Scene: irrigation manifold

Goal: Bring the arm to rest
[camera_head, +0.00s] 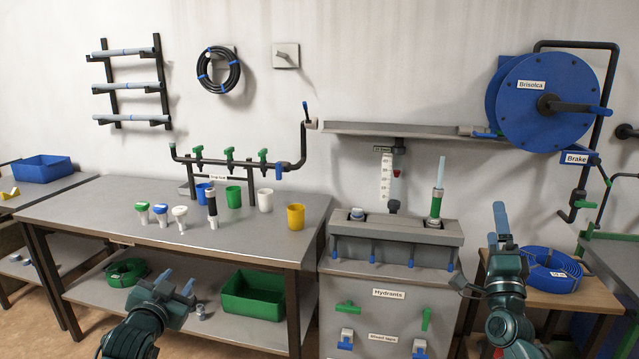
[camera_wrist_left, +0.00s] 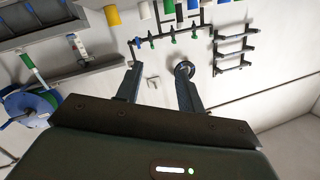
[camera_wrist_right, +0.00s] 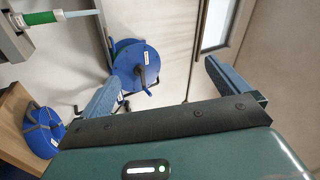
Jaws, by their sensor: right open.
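My left gripper (camera_head: 176,284) is in front of the workbench's front edge in the head view, over its lower shelf in the picture. Its two fingers (camera_wrist_left: 155,88) stand apart with nothing between them in the left wrist view. My right gripper (camera_head: 500,224) is raised at the right, between the hydrants cabinet and the wooden side table in the picture. Its fingers (camera_wrist_right: 168,88) are wide apart and empty in the right wrist view. Both grippers appear clear of all objects.
The steel workbench (camera_head: 110,212) carries several cups and small valves. A green bin (camera_head: 252,296) is on its lower shelf. The hydrants cabinet (camera_head: 390,268) holds a green-and-white riser (camera_head: 437,190). A blue hose coil (camera_head: 551,270) lies on the wooden table. A blue reel (camera_head: 548,100) hangs above.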

